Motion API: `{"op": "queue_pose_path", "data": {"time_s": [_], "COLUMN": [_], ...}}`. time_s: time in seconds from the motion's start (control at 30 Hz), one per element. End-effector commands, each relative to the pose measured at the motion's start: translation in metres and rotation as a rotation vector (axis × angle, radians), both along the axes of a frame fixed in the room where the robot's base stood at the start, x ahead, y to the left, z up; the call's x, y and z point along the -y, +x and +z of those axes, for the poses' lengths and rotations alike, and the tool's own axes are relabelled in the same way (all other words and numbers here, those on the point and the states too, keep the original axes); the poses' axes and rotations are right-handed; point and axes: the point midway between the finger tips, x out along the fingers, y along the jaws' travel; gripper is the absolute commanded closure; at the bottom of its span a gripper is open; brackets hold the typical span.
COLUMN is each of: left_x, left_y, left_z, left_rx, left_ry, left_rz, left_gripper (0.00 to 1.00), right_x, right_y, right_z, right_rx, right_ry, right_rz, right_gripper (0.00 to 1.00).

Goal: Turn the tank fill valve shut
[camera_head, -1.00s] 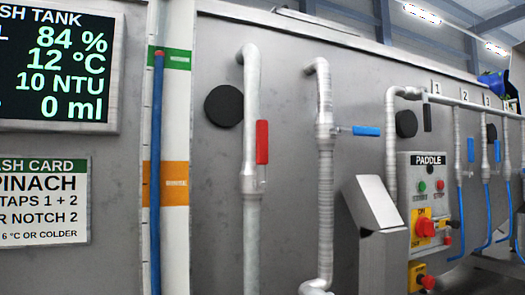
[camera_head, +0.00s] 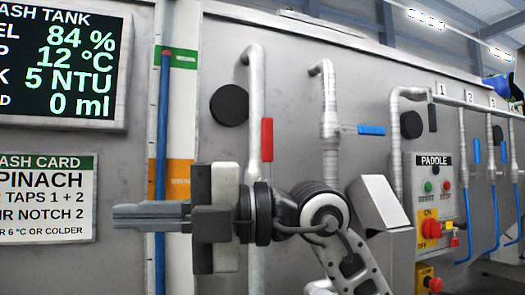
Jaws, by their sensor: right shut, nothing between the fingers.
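Two pipes with lever valves run up the grey tank wall. The red lever (camera_head: 267,140) stands upright, in line with its pipe (camera_head: 255,90). The blue lever (camera_head: 371,130) lies level, across its pipe (camera_head: 329,100). I cannot read a label that tells which is the fill valve. My right gripper (camera_head: 115,215) is shut and empty. My left gripper is out of view.
A tank display (camera_head: 65,65) reads 84 %, 12 °C, 5 NTU and 0 ml. A blue sight tube (camera_head: 163,120) stands beside the wash card (camera_head: 45,200). A paddle control box (camera_head: 433,190), a grey slanted box (camera_head: 380,205) and numbered taps are at right.

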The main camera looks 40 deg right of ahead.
Motion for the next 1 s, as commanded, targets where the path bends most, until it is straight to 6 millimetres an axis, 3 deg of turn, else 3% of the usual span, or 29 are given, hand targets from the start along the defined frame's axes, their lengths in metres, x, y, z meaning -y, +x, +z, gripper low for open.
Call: {"op": "queue_pose_path", "data": {"time_s": [0.07, 0.2, 0.3, 0.4, 0.57, 1.0], "left_x": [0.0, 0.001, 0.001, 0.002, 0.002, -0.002], "left_y": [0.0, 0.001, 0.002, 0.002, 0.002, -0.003], "left_z": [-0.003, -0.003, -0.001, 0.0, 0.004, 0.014], "left_rx": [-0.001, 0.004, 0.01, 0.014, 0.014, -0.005], "left_ry": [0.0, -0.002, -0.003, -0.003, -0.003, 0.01], "left_rz": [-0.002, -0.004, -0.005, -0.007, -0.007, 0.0], "left_gripper": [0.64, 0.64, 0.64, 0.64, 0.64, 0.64], "right_x": [0.037, 0.107, 0.146, 0.168, 0.176, 0.166], "right_y": [0.005, 0.0, -0.013, -0.023, -0.017, 0.071], "right_z": [0.026, 0.071, 0.094, 0.106, 0.111, 0.112], "right_rx": [0.02, 0.002, -0.009, -0.019, -0.031, -0.03], "right_ry": [-0.101, -0.086, -0.014, 0.044, 0.071, 0.068], "right_rz": [-0.242, -0.636, -0.829, -0.934, -0.975, -0.97], "right_gripper": [1.0, 1.0, 1.0, 1.0, 1.0, 1.0]}}
